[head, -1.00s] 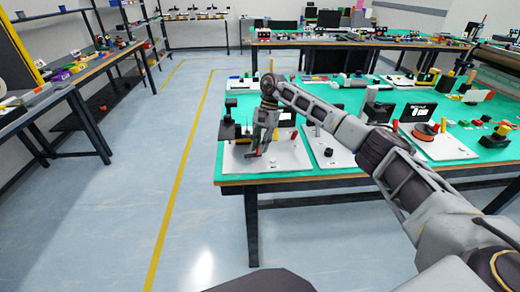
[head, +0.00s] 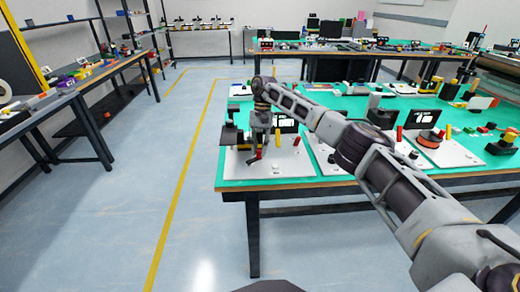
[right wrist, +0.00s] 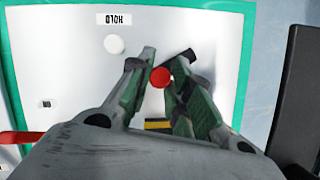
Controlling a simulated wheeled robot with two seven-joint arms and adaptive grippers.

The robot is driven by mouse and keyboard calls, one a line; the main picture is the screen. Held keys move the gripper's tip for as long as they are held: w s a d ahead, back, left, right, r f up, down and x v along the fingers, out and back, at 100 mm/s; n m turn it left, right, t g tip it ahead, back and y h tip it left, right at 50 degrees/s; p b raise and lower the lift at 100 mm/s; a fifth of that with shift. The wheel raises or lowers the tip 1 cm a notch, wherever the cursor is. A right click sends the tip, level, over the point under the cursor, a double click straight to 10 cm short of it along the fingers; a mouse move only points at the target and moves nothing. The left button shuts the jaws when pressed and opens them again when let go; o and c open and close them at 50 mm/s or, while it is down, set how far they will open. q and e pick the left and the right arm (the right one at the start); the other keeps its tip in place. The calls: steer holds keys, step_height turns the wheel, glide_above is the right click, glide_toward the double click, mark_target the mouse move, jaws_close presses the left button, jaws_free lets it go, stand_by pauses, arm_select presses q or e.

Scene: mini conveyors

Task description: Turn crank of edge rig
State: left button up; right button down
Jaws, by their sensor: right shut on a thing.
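The edge rig is a white plate (head: 290,168) at the near left corner of the green table. My right gripper (head: 256,157) reaches down over it. In the right wrist view, the gripper (right wrist: 164,62) has its two green-padded fingers on either side of the crank's round red knob (right wrist: 160,77), shut on it. A short dark crank arm (right wrist: 184,58) shows by the right fingertip, partly hidden by the fingers. A white round button (right wrist: 114,44) lies on the plate below a label reading "HOLD" upside down. My left gripper is not in view.
A dark flat panel (right wrist: 298,85) stands right of the plate in the wrist view. Another white rig plate (head: 330,160) adjoins on the right. The floor left is clear.

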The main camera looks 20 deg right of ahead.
stand_by(0.3)
steer(key=c, duration=1.3)
jaws_free()
steer(key=shift+r, duration=0.1)
steer(key=v, duration=0.7)
steer(key=shift+d+r, duration=0.1)
steer(key=shift+r, duration=0.05)
